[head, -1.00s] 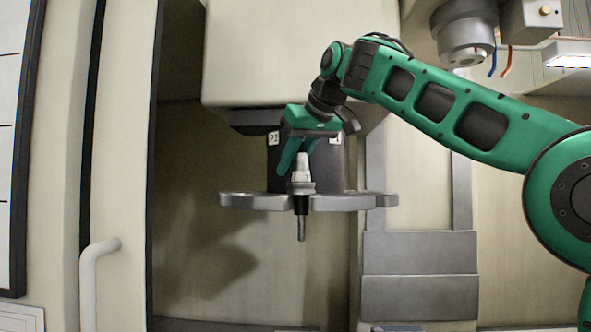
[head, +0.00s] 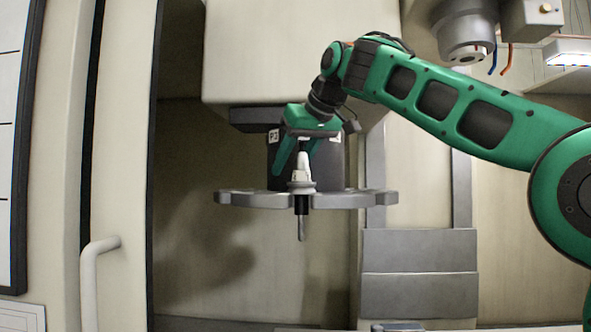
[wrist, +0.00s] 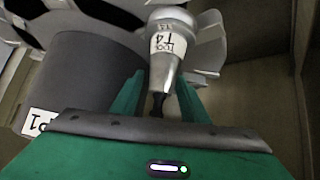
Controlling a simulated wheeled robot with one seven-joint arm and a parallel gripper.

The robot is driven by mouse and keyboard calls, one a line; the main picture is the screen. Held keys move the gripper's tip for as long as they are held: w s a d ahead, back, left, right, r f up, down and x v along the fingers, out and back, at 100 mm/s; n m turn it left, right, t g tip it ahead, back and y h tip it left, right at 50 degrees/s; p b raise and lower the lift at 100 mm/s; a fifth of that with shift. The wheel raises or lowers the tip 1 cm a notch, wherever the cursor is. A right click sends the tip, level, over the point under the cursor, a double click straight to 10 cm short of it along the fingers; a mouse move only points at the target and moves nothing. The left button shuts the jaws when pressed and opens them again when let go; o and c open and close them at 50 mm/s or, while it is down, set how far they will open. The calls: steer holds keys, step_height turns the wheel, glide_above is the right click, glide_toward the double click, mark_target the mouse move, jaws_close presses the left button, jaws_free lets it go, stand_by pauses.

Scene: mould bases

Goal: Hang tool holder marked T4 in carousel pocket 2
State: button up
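The tool holder marked T4 (head: 302,168) stands upright at the front edge of the grey carousel disc (head: 250,200), its flange at the rim and its dark shank hanging below. Its T4 label faces up in the wrist view (wrist: 168,45). My gripper (head: 296,170) is above the disc with its green fingers spread on both sides of the cone. In the wrist view my gripper (wrist: 160,95) shows gaps beside the narrow end of the holder, so it looks open. The number of the pocket holding it cannot be read.
A large pale housing (head: 290,50) hangs above. A spindle (head: 465,35) is at upper right. Space in front of the disc is clear.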

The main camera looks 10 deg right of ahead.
steer(key=shift+f, duration=0.1)
steer(key=v, duration=1)
steer(key=shift+s+r, duration=0.2)
steer(key=shift+r, duration=0.2)
